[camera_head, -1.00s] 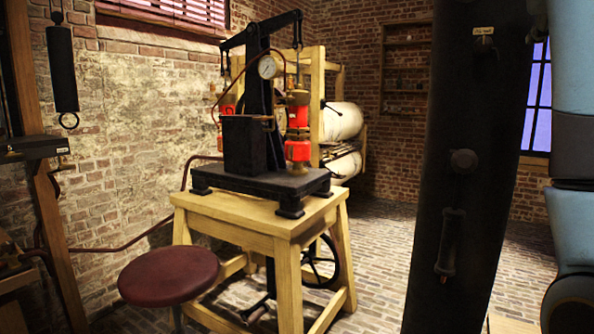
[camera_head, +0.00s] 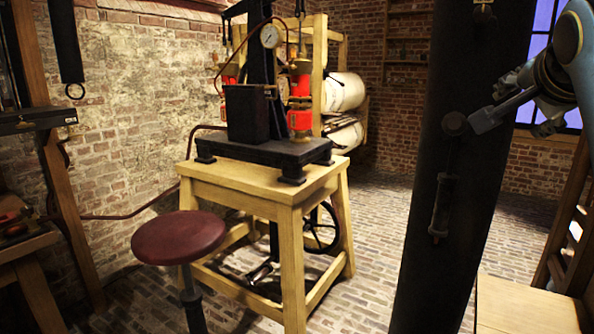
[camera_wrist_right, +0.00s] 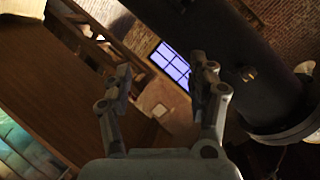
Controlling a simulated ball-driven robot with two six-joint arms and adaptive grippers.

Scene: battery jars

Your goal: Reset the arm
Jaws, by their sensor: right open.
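My right gripper (camera_head: 508,112) is at the upper right of the head view, on the blue arm link that comes in from the right edge. It is beside the dark column and in front of the window. In the right wrist view my right gripper (camera_wrist_right: 166,72) has its two fingers spread well apart, with nothing between them. My left gripper and left arm are not in the head view.
A dark column (camera_head: 450,190) stands close to my right gripper. A wooden table (camera_head: 265,190) bears a black press with a gauge. A red stool (camera_head: 178,237) stands in front. A pale wooden top (camera_head: 525,305) is at lower right. Brick floor between is clear.

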